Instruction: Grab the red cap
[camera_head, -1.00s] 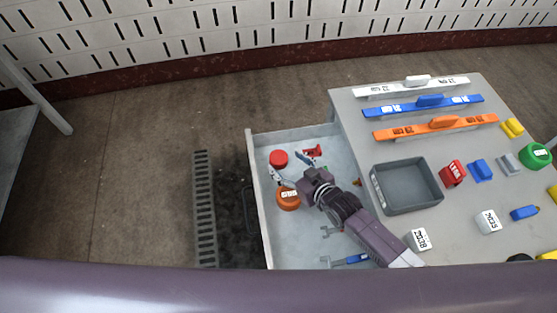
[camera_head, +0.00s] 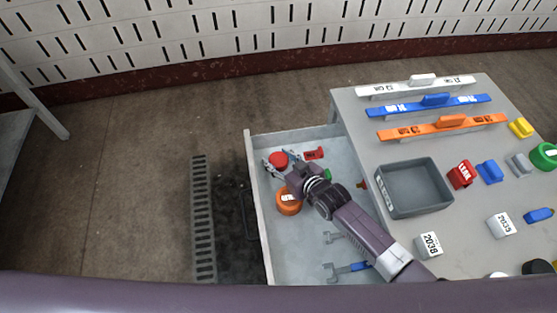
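The red cap (camera_head: 278,160) lies near the far left corner of the open drawer (camera_head: 257,200). My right gripper (camera_head: 281,163) reaches into the drawer, with its fingers spread on either side of the red cap. Whether the fingers touch the cap is too small to tell. An orange cap (camera_head: 289,204) with a white label lies just in front, close to the gripper's wrist. My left gripper is not in view.
A red piece (camera_head: 314,154) and a green piece (camera_head: 328,175) lie right of the gripper. Wrench-like tools (camera_head: 345,270) lie at the drawer's near end. The table (camera_head: 465,220) on the right holds a grey bin (camera_head: 414,208), blocks and coloured bars.

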